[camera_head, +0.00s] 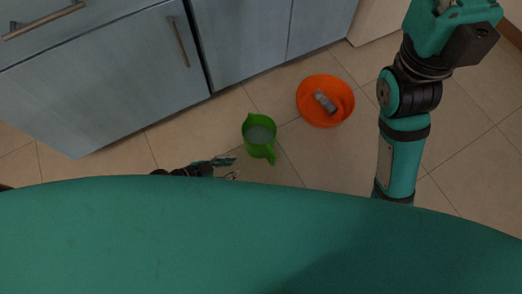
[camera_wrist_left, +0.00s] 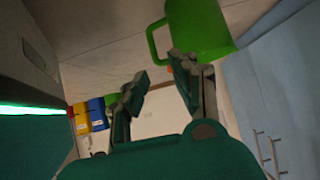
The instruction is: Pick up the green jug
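The green jug (camera_head: 261,150) stands on the tiled floor in the head view, seen from above, with its handle toward the bottom of the picture. My left gripper (camera_head: 235,167) is open and empty, just to the lower left of the jug and apart from it. In the left wrist view the jug (camera_wrist_left: 203,28) shows at the top with its handle to the left. The fingertips of my left gripper (camera_wrist_left: 160,66) are spread just below the handle. My right arm runs up out of the picture at the right of the head view, and its gripper is not seen.
An orange bowl (camera_head: 312,116) with a small grey item (camera_head: 325,102) in it is on the floor to the upper right of the jug. Grey-blue cabinets (camera_head: 110,80) line the top left. Colored boxes (camera_wrist_left: 96,113) show in the left wrist view.

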